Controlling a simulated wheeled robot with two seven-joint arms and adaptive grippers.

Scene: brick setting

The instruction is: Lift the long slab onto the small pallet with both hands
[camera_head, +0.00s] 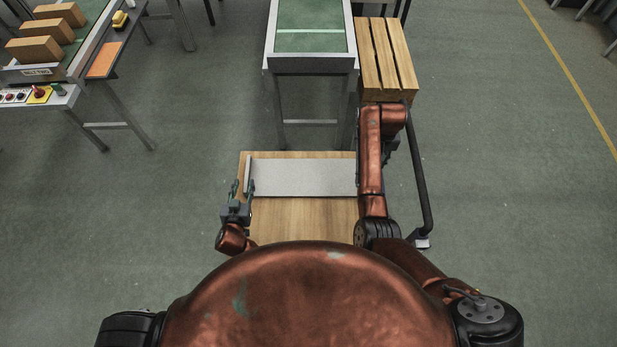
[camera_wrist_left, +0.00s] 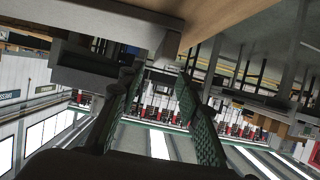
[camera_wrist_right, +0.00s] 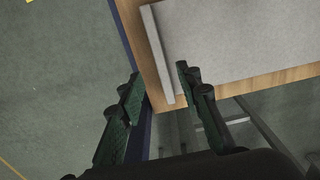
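The long slab (camera_head: 303,178) is pale grey and lies flat on a wooden-topped table (camera_head: 303,220), with a raised lip at its left end. My left gripper (camera_head: 242,184) is open at that end; its spread fingers also show in the left wrist view (camera_wrist_left: 159,76), below the grey slab end (camera_wrist_left: 125,22). My right arm hides the slab's right end in the head view. In the right wrist view, my right gripper (camera_wrist_right: 159,74) is open, its fingertips spread near the lip of the slab (camera_wrist_right: 235,40). The small slatted wooden pallet (camera_head: 388,58) stands at the back right.
A conveyor with a green belt (camera_head: 310,28) stands behind the table, beside the pallet. At the far left another conveyor carries brown blocks (camera_head: 42,49), with a button panel (camera_head: 38,96) in front. The floor right of the pallet is clear.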

